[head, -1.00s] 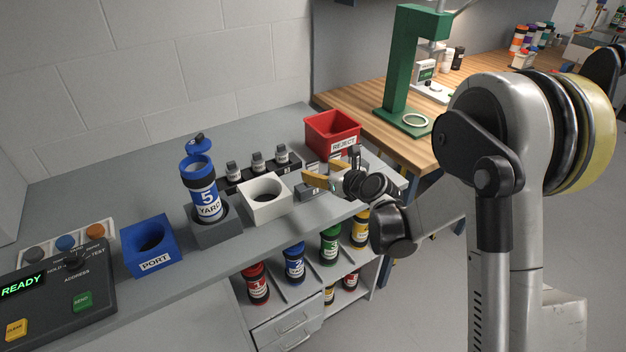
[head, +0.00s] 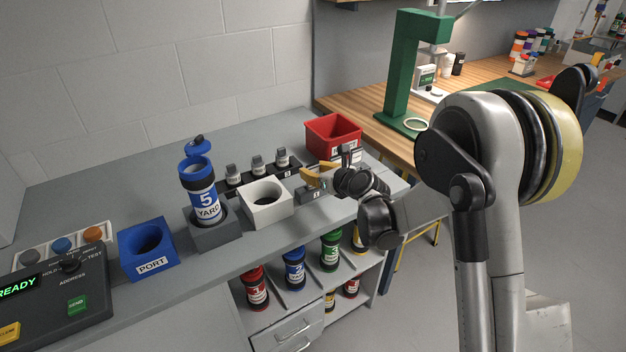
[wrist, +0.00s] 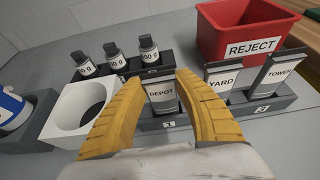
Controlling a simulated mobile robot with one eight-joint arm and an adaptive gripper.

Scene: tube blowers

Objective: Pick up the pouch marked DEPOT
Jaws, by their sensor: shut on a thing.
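The pouch marked DEPOT (wrist: 161,93) stands upright in a dark holder numbered 1 (wrist: 168,125), seen in the wrist view. My gripper (wrist: 177,78) has its two yellow fingers on either side of this pouch and is shut on it. In the head view my gripper (head: 313,178) is at the holder, between the white round-holed block and the red bin. The head view shows the pouch too small and too covered to read.
Pouches marked YARD (wrist: 221,80) and TOWER (wrist: 274,74) stand close on the right. The red REJECT bin (wrist: 245,30) is behind them. A white block with a round hole (wrist: 83,110) is on the left, with several small weights (wrist: 114,55) behind.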

